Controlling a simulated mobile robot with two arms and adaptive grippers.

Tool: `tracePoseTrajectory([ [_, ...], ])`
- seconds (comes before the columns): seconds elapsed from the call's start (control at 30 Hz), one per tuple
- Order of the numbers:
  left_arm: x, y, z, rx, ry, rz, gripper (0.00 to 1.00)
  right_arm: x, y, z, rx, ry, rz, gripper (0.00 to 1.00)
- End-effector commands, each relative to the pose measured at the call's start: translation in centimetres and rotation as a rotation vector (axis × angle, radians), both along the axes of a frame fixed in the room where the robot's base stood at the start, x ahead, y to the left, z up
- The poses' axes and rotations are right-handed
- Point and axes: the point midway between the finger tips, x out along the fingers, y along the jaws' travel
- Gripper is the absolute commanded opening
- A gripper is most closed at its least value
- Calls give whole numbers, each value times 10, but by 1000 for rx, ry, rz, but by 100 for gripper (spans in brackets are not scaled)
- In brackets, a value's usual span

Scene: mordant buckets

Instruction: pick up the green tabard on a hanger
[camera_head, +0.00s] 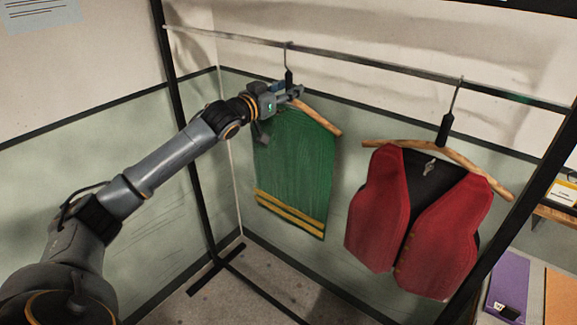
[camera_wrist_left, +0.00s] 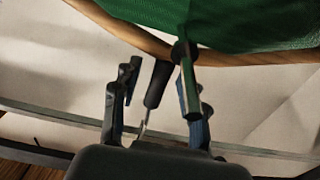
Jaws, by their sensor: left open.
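The green tabard (camera_head: 296,165) with two yellow bands near its hem hangs from a wooden hanger (camera_head: 322,120) on the rail. The hanger's metal hook has a dark sleeve (camera_head: 289,77). My left gripper (camera_head: 296,92) is at the top of the hanger and hides part of it. In the left wrist view my left gripper (camera_wrist_left: 160,80) is open, and the dark sleeve (camera_wrist_left: 157,84) lies between its fingers, with the hanger wood (camera_wrist_left: 120,32) and green cloth (camera_wrist_left: 250,22) just beyond. My right gripper is not in view.
A red vest (camera_head: 375,215) hangs on another wooden hanger (camera_head: 480,168) to the right. The metal rail (camera_head: 370,62) runs across a dark frame with uprights (camera_head: 183,110). A table with a purple sheet (camera_head: 508,280) stands at the lower right. Walls are close behind.

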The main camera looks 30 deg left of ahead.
Motion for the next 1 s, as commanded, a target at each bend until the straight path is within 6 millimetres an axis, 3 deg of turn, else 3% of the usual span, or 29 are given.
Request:
tracePoseTrajectory([
  [0.37, 9, -1, -1, 2, 1, 0, 41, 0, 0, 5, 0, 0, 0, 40],
  [0.57, 9, -1, -1, 2, 1, 0, 1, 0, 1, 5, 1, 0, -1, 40],
  [1.0, 9, -1, 1, 2, -3, 0, 0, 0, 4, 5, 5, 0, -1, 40],
])
